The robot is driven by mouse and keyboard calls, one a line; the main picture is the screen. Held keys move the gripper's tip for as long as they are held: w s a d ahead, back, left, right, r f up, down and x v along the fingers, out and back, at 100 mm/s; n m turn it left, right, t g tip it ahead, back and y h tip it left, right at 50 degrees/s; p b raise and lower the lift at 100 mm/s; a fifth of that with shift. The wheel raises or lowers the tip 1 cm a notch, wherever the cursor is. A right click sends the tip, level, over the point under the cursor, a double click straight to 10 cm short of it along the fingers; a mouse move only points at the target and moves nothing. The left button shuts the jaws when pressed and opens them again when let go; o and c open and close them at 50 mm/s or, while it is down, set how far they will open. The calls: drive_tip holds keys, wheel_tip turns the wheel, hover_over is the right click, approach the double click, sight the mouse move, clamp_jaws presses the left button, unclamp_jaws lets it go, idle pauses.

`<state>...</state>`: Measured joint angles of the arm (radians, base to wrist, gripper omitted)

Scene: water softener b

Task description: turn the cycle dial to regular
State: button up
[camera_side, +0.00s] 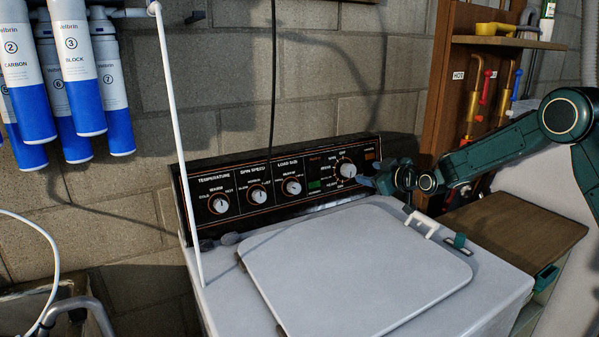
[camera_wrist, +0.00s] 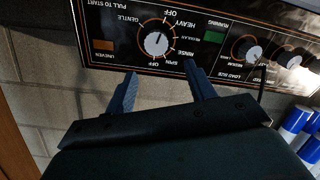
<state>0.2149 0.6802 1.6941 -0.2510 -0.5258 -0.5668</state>
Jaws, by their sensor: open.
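The cycle dial (camera_side: 347,170) is a pale round knob at the right end of the washer's black control panel (camera_side: 290,202). In the wrist view the dial (camera_wrist: 156,43) appears upside down, ringed by labels including OFF, HEAVY, REGULAR, RINSE, SPIN and GENTLE. I cannot tell for certain which label it points to. My gripper (camera_side: 367,181) is just right of and below the dial in the side view. In the wrist view my gripper (camera_wrist: 160,69) is open, with its two blue fingers apart, short of the knob and not around it. Nothing is between the fingers.
Other knobs for temperature (camera_side: 219,204), spin speed (camera_side: 258,194) and load size (camera_side: 292,186) line the panel. The white lid (camera_side: 355,270) is closed below. A white pipe (camera_side: 180,140) stands before the panel's left end. A wooden board with valves (camera_side: 480,95) is behind my arm.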

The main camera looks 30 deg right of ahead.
sight(351, 171)
drive_tip(key=shift+w+d+f, duration=0.4)
drive_tip(key=shift+w+f, duration=0.05)
drive_tip(key=shift+f, duration=0.15)
drive_tip(key=shift+w, duration=0.1)
drive_tip(key=shift+x, duration=4.45)
drive_tip(key=shift+r, duration=0.15)
drive_tip(key=c, duration=0.6)
